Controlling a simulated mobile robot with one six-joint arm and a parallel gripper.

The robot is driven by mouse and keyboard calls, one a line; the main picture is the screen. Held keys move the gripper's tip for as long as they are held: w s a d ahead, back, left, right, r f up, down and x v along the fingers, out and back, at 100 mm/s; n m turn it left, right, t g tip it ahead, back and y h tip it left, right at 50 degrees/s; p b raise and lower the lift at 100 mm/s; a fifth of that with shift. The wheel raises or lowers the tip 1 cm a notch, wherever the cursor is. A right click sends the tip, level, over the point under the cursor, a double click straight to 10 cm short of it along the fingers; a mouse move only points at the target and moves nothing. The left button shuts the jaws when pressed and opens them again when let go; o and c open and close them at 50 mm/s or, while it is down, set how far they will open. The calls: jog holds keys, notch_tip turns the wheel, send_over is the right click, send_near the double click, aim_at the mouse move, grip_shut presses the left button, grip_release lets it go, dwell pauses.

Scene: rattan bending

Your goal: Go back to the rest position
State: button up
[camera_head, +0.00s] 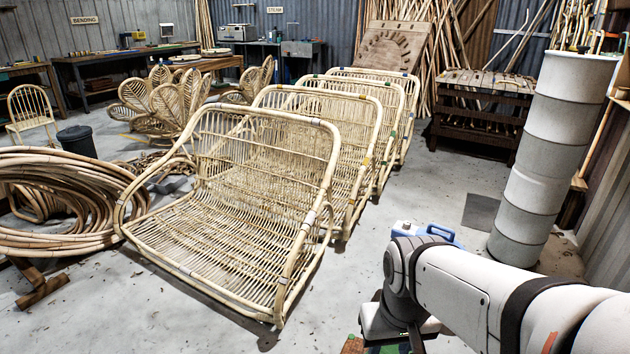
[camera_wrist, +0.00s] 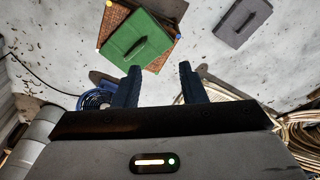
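My gripper (camera_wrist: 160,88) shows in the wrist view with its two dark fingers apart and nothing between them. It is open and empty, pointing down over the grey concrete floor. In the head view my white arm reaches in from the lower right; the gripper's fingers are hidden there.
Rattan seat frames (camera_head: 225,235) stand in a row at the centre. A coil of rattan (camera_head: 60,200) lies at the left. A grey flat piece with a handle (camera_wrist: 243,20) lies on the floor. Open floor (camera_head: 425,190) separates frames and drums.

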notch_tip(320, 180, up, 22)
jog(key=t+p, duration=0.1)
jog(key=p, duration=1.7)
jog(key=shift+a+r, duration=0.2)
jog(key=shift+a, duration=0.15)
